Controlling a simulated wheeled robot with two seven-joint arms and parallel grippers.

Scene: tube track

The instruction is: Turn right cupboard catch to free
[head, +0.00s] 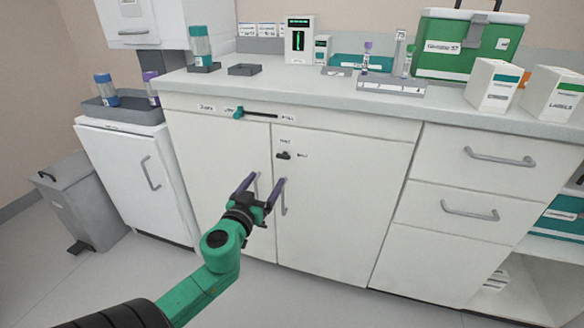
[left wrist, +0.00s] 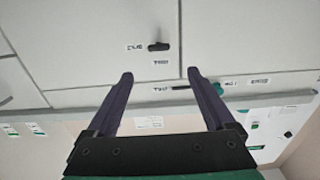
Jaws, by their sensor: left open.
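The right cupboard catch (head: 284,155) is a small black turn knob high on the right cupboard door (head: 340,190), near its left edge. Its bar looks roughly level. One small label sits above it and another to its right; the print is too small to read surely. In the left wrist view, which is upside down, the catch (left wrist: 158,46) shows beyond and between the fingertips. My left gripper (head: 267,179) is open and empty, in front of the cupboard doors, below the catch and apart from it. My right gripper is not in view.
Two upright door handles (head: 284,198) stand close to the left gripper. A slider with a teal knob (head: 238,112) sits in a black slot above the doors. The counter (head: 300,88) holds tubes, racks and boxes. Drawers with handles (head: 470,210) are at the right.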

